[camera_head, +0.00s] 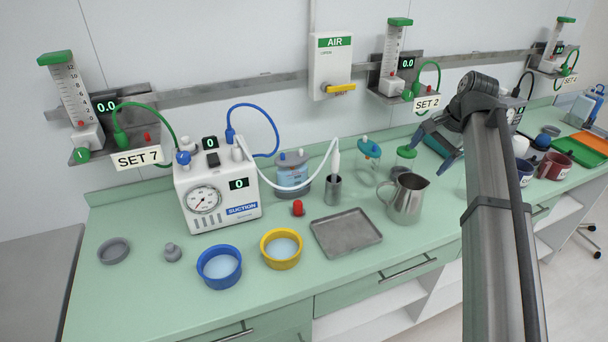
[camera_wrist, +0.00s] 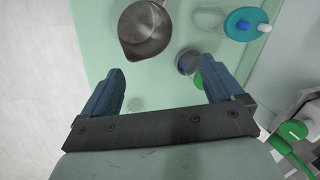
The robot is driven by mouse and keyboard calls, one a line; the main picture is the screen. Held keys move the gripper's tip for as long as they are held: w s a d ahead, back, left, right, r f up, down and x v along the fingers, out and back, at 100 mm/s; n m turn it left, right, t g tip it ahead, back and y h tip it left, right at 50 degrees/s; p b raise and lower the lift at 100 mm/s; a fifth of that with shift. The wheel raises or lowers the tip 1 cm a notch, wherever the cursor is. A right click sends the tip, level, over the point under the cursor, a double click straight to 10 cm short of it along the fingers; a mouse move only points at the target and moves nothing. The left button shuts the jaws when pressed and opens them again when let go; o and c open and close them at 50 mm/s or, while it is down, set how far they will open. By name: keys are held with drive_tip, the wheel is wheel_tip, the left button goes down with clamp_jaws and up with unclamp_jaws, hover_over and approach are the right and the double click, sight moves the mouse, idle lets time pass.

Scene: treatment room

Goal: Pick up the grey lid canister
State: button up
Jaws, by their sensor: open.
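The grey lid canister (camera_head: 292,176) stands on the green counter beside the suction unit. In the wrist view the two blue fingers of my gripper (camera_wrist: 160,76) are spread apart, and the right finger partly covers a green-topped item (camera_wrist: 197,80).
A teal-lidded canister (camera_head: 368,160), steel pitcher (camera_head: 407,200), steel cup (camera_head: 333,190) and metal tray (camera_head: 346,233) stand between my gripper and the grey-lidded one. The suction unit (camera_head: 214,195) is left of it.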

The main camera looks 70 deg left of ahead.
drive_tip(key=s+a+r+h, duration=0.1)
drive_tip(key=s+a+r, duration=0.2)
drive_tip(key=s+a, duration=0.9)
drive_tip(key=m+t+h, duration=0.1)
drive_tip(key=m+h, duration=0.1)
hover_over(292, 157)
wheel_tip(292, 157, down, 14)
drive_tip(key=shift+r, duration=0.2)
drive_tip(key=shift+c, duration=0.2)
drive_tip(key=c, duration=1.2)
drive_tip(key=shift+o, duration=0.2)
drive_tip(key=shift+r, duration=0.1)
